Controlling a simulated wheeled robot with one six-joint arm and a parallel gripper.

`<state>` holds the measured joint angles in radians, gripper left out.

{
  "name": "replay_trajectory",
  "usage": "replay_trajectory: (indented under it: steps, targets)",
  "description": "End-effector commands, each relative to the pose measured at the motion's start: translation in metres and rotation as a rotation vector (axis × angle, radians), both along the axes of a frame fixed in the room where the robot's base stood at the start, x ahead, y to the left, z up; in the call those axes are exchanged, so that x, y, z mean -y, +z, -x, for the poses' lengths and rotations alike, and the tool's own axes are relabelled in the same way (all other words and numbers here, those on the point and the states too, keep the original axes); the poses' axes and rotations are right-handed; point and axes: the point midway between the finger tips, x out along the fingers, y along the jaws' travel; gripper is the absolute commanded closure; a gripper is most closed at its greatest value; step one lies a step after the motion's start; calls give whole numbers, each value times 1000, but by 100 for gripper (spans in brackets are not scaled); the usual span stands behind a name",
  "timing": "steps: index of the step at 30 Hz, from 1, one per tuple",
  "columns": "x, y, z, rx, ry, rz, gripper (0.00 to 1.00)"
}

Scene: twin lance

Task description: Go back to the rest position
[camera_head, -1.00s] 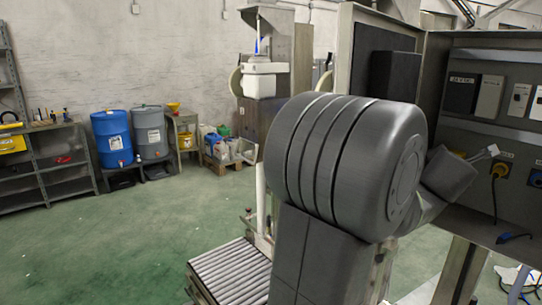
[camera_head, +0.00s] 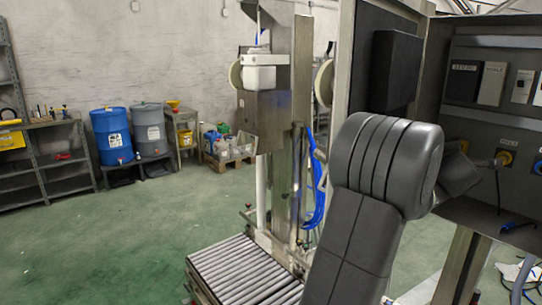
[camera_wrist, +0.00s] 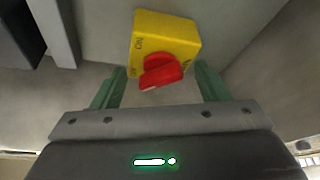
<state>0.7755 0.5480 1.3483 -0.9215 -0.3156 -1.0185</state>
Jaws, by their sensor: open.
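In the wrist view my gripper (camera_wrist: 160,82) is open, with its two green fingers set apart. A red rotary knob (camera_wrist: 161,71) on a yellow switch box (camera_wrist: 166,38) shows between and beyond the fingertips. Nothing is seen gripped; I cannot tell how far the knob is from the fingers. In the head view my dark grey arm stands bent in front of the open control cabinet (camera_head: 480,42), and my gripper is not clearly visible there.
A roller conveyor (camera_head: 240,272) and a steel machine column (camera_head: 300,130) with blue hoses (camera_head: 316,190) stand left of my arm. A blue drum (camera_head: 111,135), a grey drum (camera_head: 149,130) and a shelf (camera_head: 45,160) are at the back left. Green floor (camera_head: 120,240) is clear at left.

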Motion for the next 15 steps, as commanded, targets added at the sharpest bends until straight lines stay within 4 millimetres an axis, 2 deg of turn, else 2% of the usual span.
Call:
replay_trajectory:
  steps: [1,15]
  targets:
    - [0,-5,0,44,0,-35,32]
    - [1,-6,1,407,0,-327,32]
